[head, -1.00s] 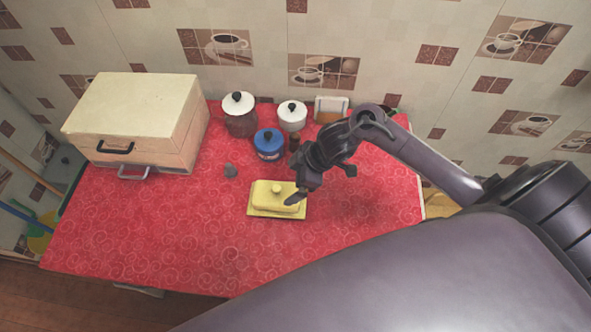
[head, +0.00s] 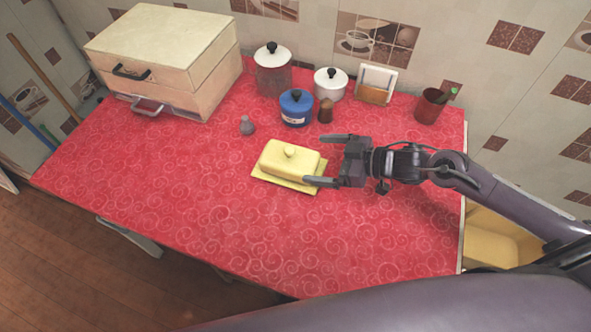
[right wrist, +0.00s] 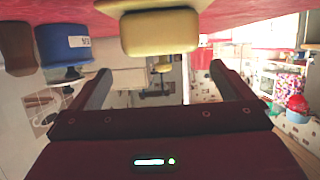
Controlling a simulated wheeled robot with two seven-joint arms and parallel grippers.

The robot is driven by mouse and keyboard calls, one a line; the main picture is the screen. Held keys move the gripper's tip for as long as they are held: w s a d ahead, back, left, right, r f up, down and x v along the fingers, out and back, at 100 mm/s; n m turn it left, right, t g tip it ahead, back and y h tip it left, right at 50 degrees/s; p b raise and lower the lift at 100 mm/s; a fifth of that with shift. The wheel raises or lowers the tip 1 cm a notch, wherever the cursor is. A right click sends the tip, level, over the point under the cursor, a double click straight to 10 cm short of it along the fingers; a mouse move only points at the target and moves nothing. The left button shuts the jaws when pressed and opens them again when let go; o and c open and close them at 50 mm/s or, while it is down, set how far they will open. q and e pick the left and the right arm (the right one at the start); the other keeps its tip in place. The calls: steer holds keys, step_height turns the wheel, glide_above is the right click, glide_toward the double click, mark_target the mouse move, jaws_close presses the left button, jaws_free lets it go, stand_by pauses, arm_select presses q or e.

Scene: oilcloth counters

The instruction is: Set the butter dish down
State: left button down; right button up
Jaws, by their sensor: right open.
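The yellow butter dish (head: 289,163) sits upright on the red oilcloth near the middle of the counter, its lid on its flat plate. My right gripper (head: 320,160) is open and empty, just to the right of the dish, with its fingers pointing left. One finger is near the plate's right corner; I cannot tell whether it touches. In the right wrist view the butter dish (right wrist: 160,33) appears upside down, beyond the fingertips and not between them. My left gripper is not in view.
A wooden bread box (head: 168,62) is back left, a red cup (head: 430,106) back right. The front counter is clear.

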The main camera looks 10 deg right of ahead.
mark_target(297, 158)
steer(key=x, duration=0.7)
steer(key=shift+s+a+f+p, duration=0.1)
steer(key=shift+a+f+p, duration=0.05)
steer(key=shift+f+p, duration=0.15)
steer(key=c, duration=1.2)
steer(key=shift+r, duration=0.2)
steer(key=c, duration=0.3)
